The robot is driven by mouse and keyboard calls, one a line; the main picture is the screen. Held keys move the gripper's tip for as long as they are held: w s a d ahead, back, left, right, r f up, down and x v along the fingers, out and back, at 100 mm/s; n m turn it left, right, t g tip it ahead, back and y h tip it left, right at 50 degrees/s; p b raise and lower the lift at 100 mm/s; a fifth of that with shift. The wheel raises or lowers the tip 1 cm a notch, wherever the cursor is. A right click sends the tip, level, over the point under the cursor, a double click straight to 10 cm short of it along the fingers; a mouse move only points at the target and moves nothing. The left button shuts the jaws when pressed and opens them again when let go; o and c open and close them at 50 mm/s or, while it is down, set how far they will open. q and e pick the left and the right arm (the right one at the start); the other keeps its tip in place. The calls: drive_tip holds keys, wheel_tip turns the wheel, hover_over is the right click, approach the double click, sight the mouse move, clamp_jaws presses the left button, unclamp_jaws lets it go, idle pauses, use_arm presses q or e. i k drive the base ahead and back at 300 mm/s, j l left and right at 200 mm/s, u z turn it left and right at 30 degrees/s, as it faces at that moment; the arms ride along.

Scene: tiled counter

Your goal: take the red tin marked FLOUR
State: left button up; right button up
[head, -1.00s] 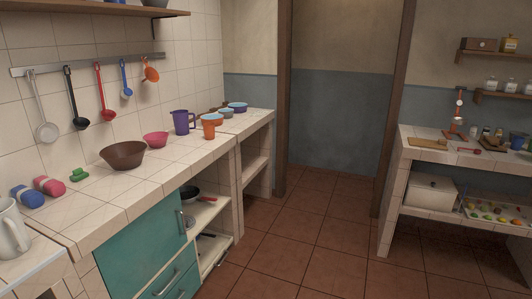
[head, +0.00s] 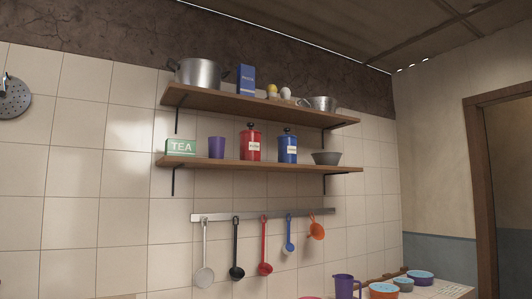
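A red tin (head: 251,142) with a black knobbed lid and a white label stands upright on the lower wall shelf (head: 225,163). The lettering on its label is too small to read surely. A blue tin (head: 288,147) of like shape, also with a white label, stands just to its right. Neither of my grippers shows in the head view.
On the lower shelf are also a green TEA box (head: 182,146), a purple cup (head: 216,147) and a grey bowl (head: 326,158). The upper shelf (head: 255,103) holds pots and a blue box. Ladles (head: 265,250) hang from a rail (head: 262,215) below.

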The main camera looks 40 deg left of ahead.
sight(250, 142)
drive_tip(key=i+l+u, duration=0.1)
drive_tip(key=i+u, duration=0.2)
drive_tip(key=u, duration=0.2)
drive_tip(key=i+l+u, duration=0.2)
drive_tip(key=i+u, duration=0.15)
drive_tip(key=u, duration=0.15)
drive_tip(key=i+l+u, duration=0.25)
drive_tip(key=u, duration=0.25)
drive_tip(key=i+l+u, duration=0.45)
drive_tip(key=l, duration=0.2)
drive_tip(key=k, duration=0.1)
